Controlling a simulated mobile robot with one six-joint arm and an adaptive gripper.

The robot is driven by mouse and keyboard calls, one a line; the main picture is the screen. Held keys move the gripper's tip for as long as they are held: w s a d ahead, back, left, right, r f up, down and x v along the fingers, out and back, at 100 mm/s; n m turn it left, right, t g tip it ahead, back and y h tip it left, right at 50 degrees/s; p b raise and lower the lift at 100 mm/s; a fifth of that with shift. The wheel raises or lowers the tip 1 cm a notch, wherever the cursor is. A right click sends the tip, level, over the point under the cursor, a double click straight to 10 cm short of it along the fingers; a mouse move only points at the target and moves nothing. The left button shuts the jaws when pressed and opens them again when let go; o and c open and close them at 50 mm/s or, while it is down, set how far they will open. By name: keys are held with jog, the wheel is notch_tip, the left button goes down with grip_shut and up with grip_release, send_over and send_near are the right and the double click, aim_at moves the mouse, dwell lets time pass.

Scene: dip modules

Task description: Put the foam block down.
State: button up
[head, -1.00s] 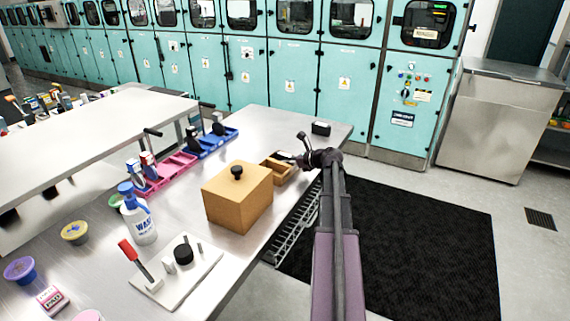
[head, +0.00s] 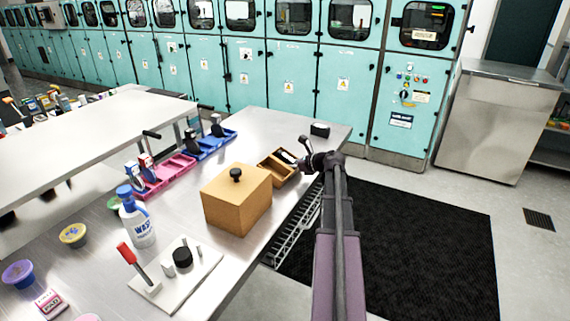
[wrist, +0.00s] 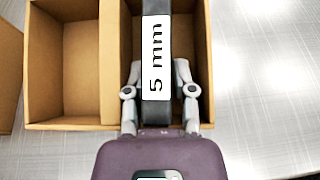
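The foam block is dark grey with a white "5 mm" label (wrist: 157,60) in the wrist view. It lies lengthwise over or in the right compartment of an open brown two-compartment box (wrist: 65,124). My gripper (wrist: 158,68) has one finger on each side of the block, close against it, and looks shut on it. The fingertip contact and the block's underside are hidden. In the head view my gripper (head: 303,160) is at the right edge of the box (head: 268,171), where a white and dark end of the block (head: 287,156) shows. The left compartment is empty.
A brown lidded box with a black knob (head: 236,198) stands left of the open box. Pink (head: 170,172) and blue (head: 212,145) trays lie farther left. A small black block (head: 320,130) sits near the table's far corner. The metal table (head: 265,128) is clear around there.

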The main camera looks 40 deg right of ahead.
jog(key=p+v, duration=0.4)
jog(key=v, duration=0.6)
jog(key=shift+s+d+r, duration=0.15)
jog(key=shift+d+r, duration=0.1)
dwell(0.3)
